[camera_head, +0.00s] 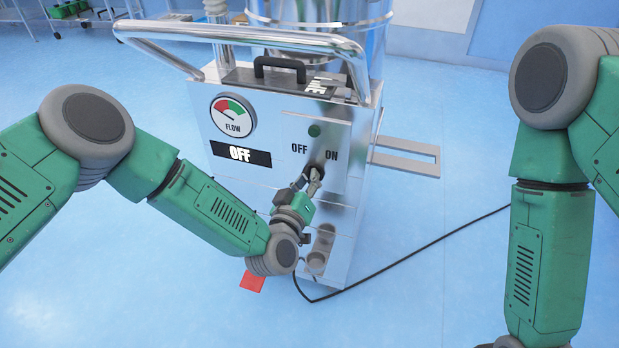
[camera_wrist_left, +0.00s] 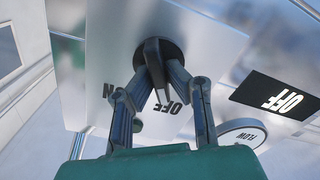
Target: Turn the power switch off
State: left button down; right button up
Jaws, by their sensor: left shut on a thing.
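The power switch (camera_head: 314,170) is a dark rotary knob on the front of the metal machine, below the OFF and ON labels. It also shows in the left wrist view (camera_wrist_left: 155,52), with a dark round base. My left gripper (camera_head: 313,178) is at the knob, its fingers shut on it from both sides. In the left wrist view the fingers (camera_wrist_left: 160,85) reach up to either side of the knob handle. The display (camera_head: 240,154) reads OFF. A small round green lamp (camera_head: 314,130) sits above the switch. My right gripper is out of view; only the right arm shows.
The machine (camera_head: 345,225) has a FLOW gauge (camera_head: 233,117), a tubular metal rail (camera_head: 250,36) across its top and a metal bracket (camera_head: 405,155) on its right side. A black cable (camera_head: 420,250) runs over the blue floor. A red patch (camera_head: 252,281) lies near my left wrist.

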pick_arm(q)
jog(key=shift+a+f+n, duration=0.1)
jog(key=shift+f+n, duration=0.05)
jog(key=shift+n, duration=1.05)
jog(key=c, duration=1.6)
grip_release()
jog(key=v, duration=1.2)
